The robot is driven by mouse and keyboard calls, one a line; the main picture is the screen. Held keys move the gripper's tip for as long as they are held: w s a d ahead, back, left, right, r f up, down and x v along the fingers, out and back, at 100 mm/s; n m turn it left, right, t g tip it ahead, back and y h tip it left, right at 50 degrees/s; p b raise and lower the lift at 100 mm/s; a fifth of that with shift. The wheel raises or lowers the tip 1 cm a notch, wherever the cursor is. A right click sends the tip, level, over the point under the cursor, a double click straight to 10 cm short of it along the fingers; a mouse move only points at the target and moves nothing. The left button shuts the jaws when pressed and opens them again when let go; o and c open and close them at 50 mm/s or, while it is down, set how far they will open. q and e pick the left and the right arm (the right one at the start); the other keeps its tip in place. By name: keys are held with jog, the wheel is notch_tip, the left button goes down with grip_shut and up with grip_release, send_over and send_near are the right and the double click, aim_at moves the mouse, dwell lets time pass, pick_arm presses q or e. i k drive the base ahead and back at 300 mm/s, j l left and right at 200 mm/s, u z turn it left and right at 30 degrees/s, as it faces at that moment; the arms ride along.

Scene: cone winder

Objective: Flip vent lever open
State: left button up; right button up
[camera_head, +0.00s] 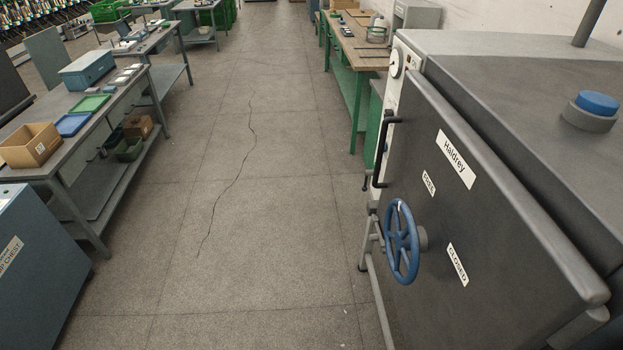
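A large dark grey cabinet (470,210) labelled "Haldrey" stands at the right, its door facing left. A blue handwheel (402,242) sits on the door, near a "CLOSED" label (458,265) and a smaller label above it that is hard to read. A black bar handle (382,150) runs along the door's far edge. A blue round cap (598,103) on a grey base sits on the cabinet top. I cannot tell which part, if any, is the vent lever. Neither of my grippers is in view.
A round gauge (396,63) is on the cabinet's pale far panel. A green-legged bench (358,85) stands beyond it. Grey workbenches (92,125) with trays and boxes line the left, with a blue chest (35,265) in front. The concrete floor (240,190) between is clear.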

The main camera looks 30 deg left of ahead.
aim_at(367, 173)
jog(key=u, duration=0.65)
jog(key=i+j, duration=0.5)
jog(key=i+j+z, duration=0.1)
jog(key=i+j, duration=0.85)
jog(key=j, duration=0.25)
jog(key=i+j, duration=0.5)
jog(key=j+z, duration=0.05)
